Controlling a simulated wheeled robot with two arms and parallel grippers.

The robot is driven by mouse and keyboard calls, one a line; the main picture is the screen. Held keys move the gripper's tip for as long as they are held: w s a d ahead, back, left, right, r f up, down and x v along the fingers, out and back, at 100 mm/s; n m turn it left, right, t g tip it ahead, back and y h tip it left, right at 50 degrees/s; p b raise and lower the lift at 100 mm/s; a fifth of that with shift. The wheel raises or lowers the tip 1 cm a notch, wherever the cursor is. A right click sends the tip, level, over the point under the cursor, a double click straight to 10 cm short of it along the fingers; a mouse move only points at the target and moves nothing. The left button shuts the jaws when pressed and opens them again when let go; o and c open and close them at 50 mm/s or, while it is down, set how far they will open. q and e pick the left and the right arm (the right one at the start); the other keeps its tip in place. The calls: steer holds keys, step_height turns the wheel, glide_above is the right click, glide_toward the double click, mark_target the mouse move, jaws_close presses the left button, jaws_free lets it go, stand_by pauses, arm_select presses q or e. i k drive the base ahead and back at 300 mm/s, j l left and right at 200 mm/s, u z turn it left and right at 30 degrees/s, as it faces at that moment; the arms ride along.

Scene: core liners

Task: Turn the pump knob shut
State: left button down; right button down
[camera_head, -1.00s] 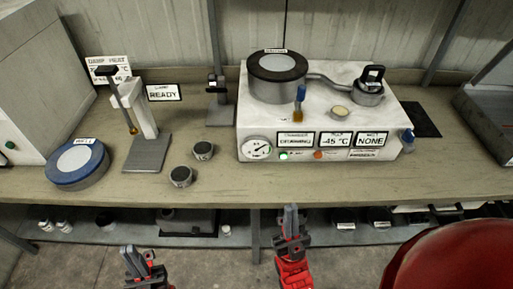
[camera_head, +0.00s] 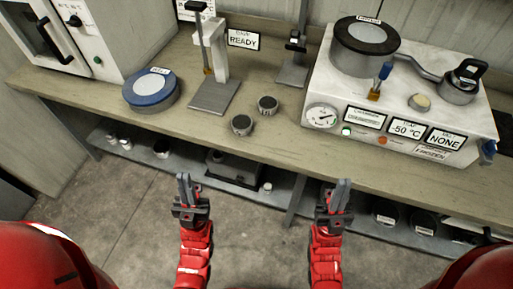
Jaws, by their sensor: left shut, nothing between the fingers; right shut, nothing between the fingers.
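A white freeze-dryer-like unit (camera_head: 403,108) stands on the bench at the right. A blue-handled brass valve (camera_head: 380,80) stands upright on its top, in front of the dark-rimmed round chamber (camera_head: 365,38). A blue knob (camera_head: 488,151) sits at the unit's right end, near the picture edge. I cannot tell which of these is the pump knob, or its setting. My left gripper (camera_head: 184,180) and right gripper (camera_head: 341,185) are both shut and empty. They are in front of the bench, apart from the unit and both blue parts.
A pressure gauge (camera_head: 321,116) and a -50 °C display (camera_head: 407,128) are on the unit's front. A blue-rimmed disc (camera_head: 151,90), a stand (camera_head: 215,93) and two small dark-topped cups (camera_head: 242,124) occupy the bench (camera_head: 200,128). A lower shelf holds several items.

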mark_target(239, 178)
steer(key=j, duration=1.8)
